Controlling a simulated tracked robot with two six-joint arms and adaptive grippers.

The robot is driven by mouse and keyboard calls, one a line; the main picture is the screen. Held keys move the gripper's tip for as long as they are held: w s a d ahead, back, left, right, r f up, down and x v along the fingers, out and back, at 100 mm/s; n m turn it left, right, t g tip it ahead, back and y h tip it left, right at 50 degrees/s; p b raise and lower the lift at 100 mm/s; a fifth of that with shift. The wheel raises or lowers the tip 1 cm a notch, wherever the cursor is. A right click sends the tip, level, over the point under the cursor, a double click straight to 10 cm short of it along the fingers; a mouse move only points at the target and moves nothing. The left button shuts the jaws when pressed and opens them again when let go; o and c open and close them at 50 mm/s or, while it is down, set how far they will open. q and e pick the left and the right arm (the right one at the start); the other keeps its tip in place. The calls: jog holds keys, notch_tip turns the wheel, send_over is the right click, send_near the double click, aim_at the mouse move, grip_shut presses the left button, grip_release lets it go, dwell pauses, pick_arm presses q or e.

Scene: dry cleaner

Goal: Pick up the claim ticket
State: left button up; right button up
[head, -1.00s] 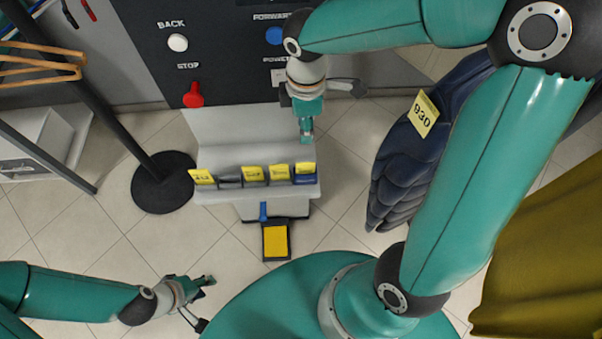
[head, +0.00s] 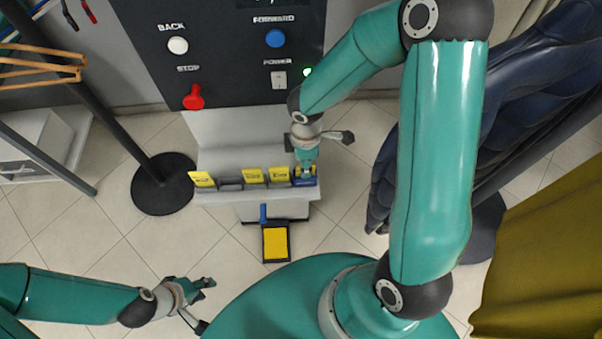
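Yellow claim tickets stand in a row of slots in the grey rack (head: 222,193) below the control panel. One is at the left end (head: 203,179), and two more (head: 253,175) (head: 279,174) stand toward the right. My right gripper (head: 305,172) points down at the rightmost, blue slot (head: 304,183) and covers most of the yellow ticket (head: 298,170) there. Whether its fingers are closed on that ticket cannot be seen. My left gripper (head: 204,288) is at the lower left, open and empty, away from the rack.
A yellow pedal (head: 275,243) is on the floor below the rack. A black post base (head: 163,184) stands left. Dark garments (head: 540,70) hang right.

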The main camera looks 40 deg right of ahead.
jog(key=shift+f, duration=0.7)
grip_shut()
jog(key=shift+r, duration=0.1)
jog(key=shift+r, duration=0.35)
notch_tip(320, 180, up, 27)
jog(key=shift+r+p, duration=0.15)
jog(key=shift+p, duration=0.2)
